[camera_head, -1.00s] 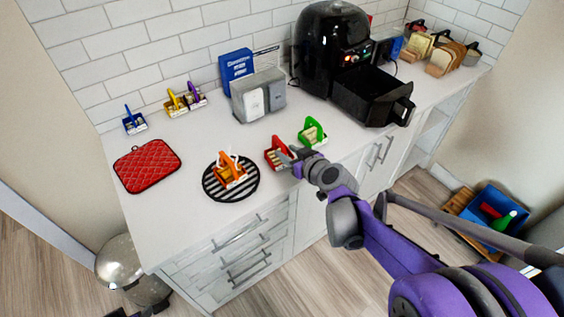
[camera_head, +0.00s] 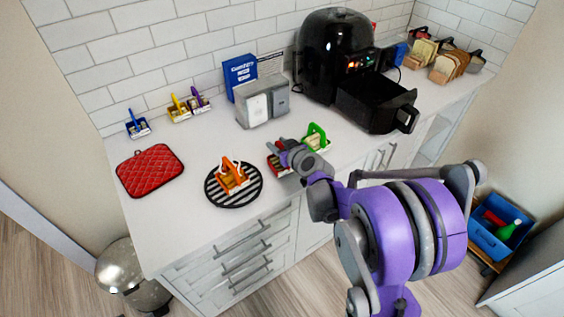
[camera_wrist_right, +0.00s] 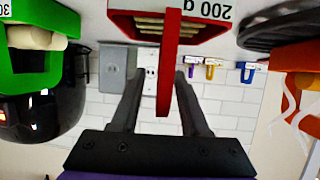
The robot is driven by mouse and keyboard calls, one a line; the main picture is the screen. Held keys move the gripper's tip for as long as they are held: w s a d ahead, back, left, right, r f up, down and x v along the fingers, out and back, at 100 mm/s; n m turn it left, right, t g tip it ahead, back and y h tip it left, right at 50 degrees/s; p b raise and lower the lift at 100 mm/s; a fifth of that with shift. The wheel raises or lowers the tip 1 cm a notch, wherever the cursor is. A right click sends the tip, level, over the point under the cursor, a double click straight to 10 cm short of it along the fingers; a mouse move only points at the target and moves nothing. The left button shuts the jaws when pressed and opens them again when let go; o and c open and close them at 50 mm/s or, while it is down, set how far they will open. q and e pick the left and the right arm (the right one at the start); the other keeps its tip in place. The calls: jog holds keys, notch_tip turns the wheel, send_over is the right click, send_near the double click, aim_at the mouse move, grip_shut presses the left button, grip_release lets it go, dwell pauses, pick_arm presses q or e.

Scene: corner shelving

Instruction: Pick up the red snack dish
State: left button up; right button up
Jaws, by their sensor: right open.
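The red snack dish (camera_head: 273,163) stands on the white counter between the orange dish and the green dish, and my right gripper partly hides it in the head view. In the right wrist view, which is upside down, the red dish (camera_wrist_right: 215,27) has a "200 g" label and an upright red handle (camera_wrist_right: 168,75). My right gripper (camera_wrist_right: 158,98) is open, with one finger on each side of that handle. Whether the fingers touch it I cannot tell. In the head view my right gripper (camera_head: 280,150) is over the dish. My left gripper is not in view.
A green dish (camera_head: 316,136) stands close on the right. An orange dish (camera_head: 232,178) sits on a striped round plate (camera_head: 214,193) at left. Behind are a grey toaster (camera_head: 262,103) and a black air fryer (camera_head: 329,60) with its drawer out (camera_head: 375,108). A red quilted mat (camera_head: 150,170) lies at far left.

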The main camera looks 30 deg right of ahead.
jog(key=shift+c, duration=0.2)
grip_shut()
dwell(1.3)
